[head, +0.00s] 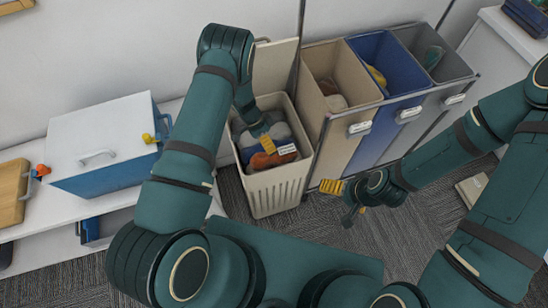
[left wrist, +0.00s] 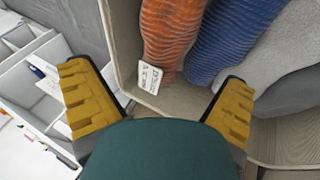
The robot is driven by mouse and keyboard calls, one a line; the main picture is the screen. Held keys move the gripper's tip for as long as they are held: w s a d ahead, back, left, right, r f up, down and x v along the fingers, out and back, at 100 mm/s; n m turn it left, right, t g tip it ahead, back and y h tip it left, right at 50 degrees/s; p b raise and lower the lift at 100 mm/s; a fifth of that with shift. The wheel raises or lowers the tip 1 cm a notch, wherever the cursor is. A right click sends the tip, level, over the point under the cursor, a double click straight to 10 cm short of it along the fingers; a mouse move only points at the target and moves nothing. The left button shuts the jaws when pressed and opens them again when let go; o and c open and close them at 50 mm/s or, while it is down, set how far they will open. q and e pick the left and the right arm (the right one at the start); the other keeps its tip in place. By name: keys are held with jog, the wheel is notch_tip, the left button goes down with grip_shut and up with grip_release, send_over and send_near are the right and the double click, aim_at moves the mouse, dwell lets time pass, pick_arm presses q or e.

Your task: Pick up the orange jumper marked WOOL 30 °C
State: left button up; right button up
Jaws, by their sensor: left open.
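The orange jumper (head: 262,161) lies folded in the front part of a cream laundry basket (head: 272,192). A white label (head: 287,150) is on it; in the left wrist view the jumper (left wrist: 170,35) is ribbed and its label (left wrist: 152,77) is too small to read surely. My left gripper (head: 259,131) is inside the basket mouth, above the clothes. In the left wrist view its yellow-padded fingers (left wrist: 160,103) are wide apart with nothing between them, the jumper ahead. My right gripper (head: 345,197) is empty, its fingers apart, right of the basket.
A blue garment (left wrist: 235,40) and a grey one (left wrist: 285,75) lie beside the jumper. Beige, blue and grey sorting bins (head: 372,80) stand right of the basket. A blue box with a white lid (head: 105,140) sits on the white bench at left.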

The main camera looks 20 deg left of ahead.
aim_at(274, 158)
pick_arm(q)
jog(key=x, duration=0.5)
jog(key=shift+s+a+f+b, duration=0.15)
jog(key=shift+a+b, duration=0.05)
jog(key=shift+b, duration=0.2)
jog(key=c, duration=1.3)
